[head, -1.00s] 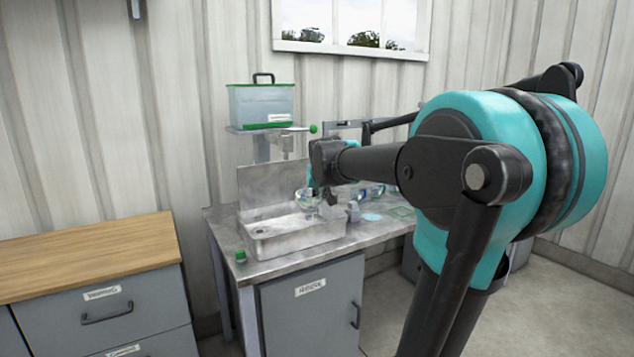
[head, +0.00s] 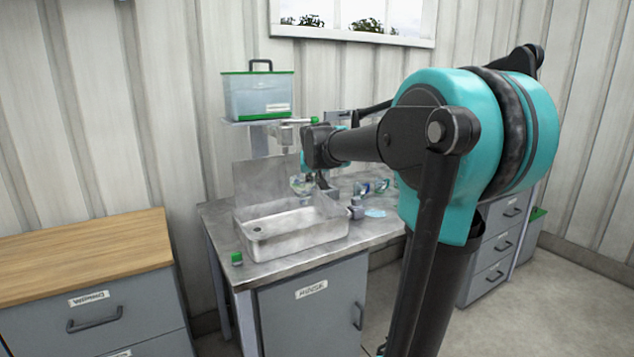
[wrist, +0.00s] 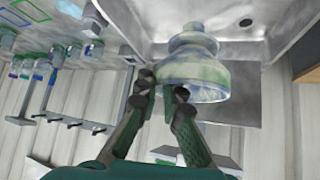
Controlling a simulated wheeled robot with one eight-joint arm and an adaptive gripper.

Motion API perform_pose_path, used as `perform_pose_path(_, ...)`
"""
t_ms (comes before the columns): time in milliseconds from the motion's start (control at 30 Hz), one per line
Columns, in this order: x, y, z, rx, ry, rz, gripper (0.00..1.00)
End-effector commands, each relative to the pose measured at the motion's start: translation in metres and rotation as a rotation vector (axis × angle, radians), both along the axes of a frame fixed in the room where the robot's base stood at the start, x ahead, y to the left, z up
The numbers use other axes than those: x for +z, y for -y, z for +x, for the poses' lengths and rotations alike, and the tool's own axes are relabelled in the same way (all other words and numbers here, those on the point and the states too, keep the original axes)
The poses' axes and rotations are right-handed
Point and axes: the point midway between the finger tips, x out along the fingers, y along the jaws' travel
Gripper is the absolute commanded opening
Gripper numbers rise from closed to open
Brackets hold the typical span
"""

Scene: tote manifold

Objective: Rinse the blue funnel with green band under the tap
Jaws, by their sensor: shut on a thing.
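The funnel (wrist: 205,72) looks pale and translucent, with blue and green tints. My gripper (wrist: 160,92) is shut on its side in the wrist view. In the head view the funnel (head: 299,186) is small and partly hidden by my gripper (head: 318,180), which holds it above the back of the metal sink (head: 262,246). The tap (head: 284,135), with a green-tipped lever (head: 313,120), sticks out behind and above the funnel. The funnel appears below the tap, but I cannot tell whether it is directly under the outlet. No water stream shows.
A clear tank with a green lid (head: 258,97) stands on a shelf above the tap. Several small glass items (head: 378,187) and a pale blue disc (head: 375,213) lie right of the sink. The wooden counter (head: 80,250) is bare.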

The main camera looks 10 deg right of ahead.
Motion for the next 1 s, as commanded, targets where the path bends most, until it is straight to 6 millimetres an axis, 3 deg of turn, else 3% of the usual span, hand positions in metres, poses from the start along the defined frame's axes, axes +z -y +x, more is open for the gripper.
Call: perform_pose_path(1000, -0.018, -0.030, 0.084, 0.000, 0.000, 0.000, 0.00)
